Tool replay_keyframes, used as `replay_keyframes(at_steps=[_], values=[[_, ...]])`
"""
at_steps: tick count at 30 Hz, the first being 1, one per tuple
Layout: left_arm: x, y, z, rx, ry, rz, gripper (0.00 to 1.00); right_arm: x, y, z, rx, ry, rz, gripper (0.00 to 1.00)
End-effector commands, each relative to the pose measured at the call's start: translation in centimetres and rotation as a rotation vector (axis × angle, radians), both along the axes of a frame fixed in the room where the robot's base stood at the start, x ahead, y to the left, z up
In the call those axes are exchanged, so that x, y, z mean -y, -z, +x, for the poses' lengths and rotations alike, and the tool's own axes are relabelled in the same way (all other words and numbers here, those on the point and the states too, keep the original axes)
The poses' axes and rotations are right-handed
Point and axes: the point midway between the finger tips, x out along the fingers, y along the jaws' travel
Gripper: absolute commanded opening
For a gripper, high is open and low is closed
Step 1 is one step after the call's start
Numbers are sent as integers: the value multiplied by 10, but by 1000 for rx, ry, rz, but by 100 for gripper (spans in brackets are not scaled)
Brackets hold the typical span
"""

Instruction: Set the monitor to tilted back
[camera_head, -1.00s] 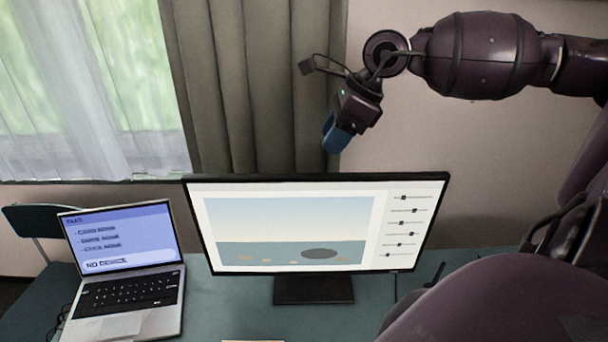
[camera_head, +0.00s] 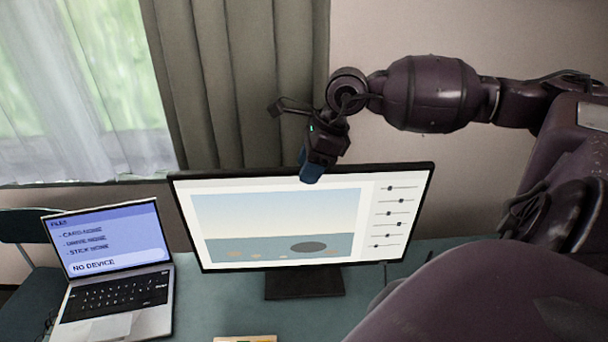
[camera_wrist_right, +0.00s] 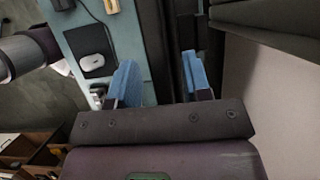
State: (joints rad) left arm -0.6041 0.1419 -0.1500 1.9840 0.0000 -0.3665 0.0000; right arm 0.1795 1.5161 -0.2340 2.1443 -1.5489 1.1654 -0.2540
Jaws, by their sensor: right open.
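The monitor (camera_head: 277,220) stands upright on its dark base (camera_head: 304,283) on the table, its lit screen facing me. My right gripper (camera_head: 312,172) is at the monitor's top edge, right of its middle, with blue fingertips pointing down. In the right wrist view the fingers of this gripper (camera_wrist_right: 161,78) are spread apart, and the monitor's dark top edge (camera_wrist_right: 167,45) runs between them. I cannot tell whether either finger touches it. My left gripper is not in view.
An open laptop (camera_head: 110,265) stands left of the monitor on the teal table (camera_head: 205,312). A white mouse (camera_wrist_right: 92,61) lies on a black pad (camera_wrist_right: 83,40) in the right wrist view. A curtain (camera_head: 240,80) and wall (camera_head: 480,35) are behind.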

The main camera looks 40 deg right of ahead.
Motion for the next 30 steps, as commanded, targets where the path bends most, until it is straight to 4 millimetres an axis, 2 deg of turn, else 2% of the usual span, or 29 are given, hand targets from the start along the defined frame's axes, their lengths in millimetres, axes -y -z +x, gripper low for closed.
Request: replay_keyframes(at_steps=[7, 18, 20, 27, 30], values=[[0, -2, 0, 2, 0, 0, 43, -7, 21, 6, 0, 1, 2, 45], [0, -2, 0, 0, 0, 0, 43, -8, 25, 7, 0, 0, 0, 45], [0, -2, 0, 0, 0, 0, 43, -8, 25, 7, 0, 0, 0, 37], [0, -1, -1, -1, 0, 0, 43, -8, 25, 7, 0, 1, 0, 0], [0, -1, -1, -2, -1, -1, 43, -8, 25, 7, 0, 1, 0, 0]])
